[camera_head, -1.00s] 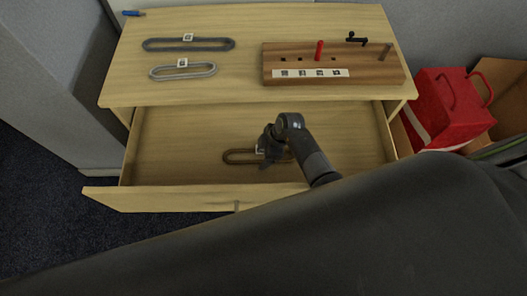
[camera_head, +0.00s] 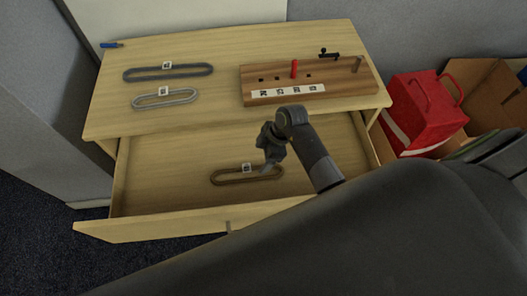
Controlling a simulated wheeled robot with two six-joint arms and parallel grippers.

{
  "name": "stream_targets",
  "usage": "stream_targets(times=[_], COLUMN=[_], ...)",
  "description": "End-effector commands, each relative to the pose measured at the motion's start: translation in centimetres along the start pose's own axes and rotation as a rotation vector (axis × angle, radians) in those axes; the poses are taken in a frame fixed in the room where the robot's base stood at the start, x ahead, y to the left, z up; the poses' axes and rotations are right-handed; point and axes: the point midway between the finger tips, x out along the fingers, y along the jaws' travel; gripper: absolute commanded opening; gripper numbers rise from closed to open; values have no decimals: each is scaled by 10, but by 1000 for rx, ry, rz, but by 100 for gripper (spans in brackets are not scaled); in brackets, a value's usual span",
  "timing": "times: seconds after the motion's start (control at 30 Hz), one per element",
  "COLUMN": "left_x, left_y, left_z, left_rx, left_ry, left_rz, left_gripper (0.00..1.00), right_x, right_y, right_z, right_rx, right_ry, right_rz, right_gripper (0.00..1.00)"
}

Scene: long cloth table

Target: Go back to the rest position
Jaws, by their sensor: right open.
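My right gripper (camera_head: 268,160) is open and empty. It hangs in front of the open drawer (camera_head: 150,175) in the picture, near the right end of a brown oval ring (camera_head: 232,178) with a small white tag. The ring lies on the drawer floor, and I cannot tell the exact gap between it and the fingers. My left gripper is not in view.
On the desk top (camera_head: 215,100) lie a dark grey ring (camera_head: 140,75), a light grey ring (camera_head: 150,102), a blue pen (camera_head: 110,45) and a wooden peg board (camera_head: 350,87) with a red peg. A red bag (camera_head: 425,110) and cardboard box (camera_head: 490,85) stand right.

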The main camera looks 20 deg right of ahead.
Motion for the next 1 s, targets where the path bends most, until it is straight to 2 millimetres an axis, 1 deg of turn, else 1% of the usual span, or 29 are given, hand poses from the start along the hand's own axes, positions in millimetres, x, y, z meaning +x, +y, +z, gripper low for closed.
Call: stream_targets(times=[0.13,0.7,0.77,1.0], left_x=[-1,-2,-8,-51], left_y=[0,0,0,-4], left_z=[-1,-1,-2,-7], left_rx=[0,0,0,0], left_ry=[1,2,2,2], left_rz=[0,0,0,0], left_gripper=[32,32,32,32], right_x=[-6,-7,-12,-52], right_y=[0,0,0,0], right_z=[0,-1,-3,-19], right_rx=[-1,-1,-1,-1], right_ry=[-1,0,0,0], right_rz=[1,0,1,1], right_gripper=[74,74,74,74])
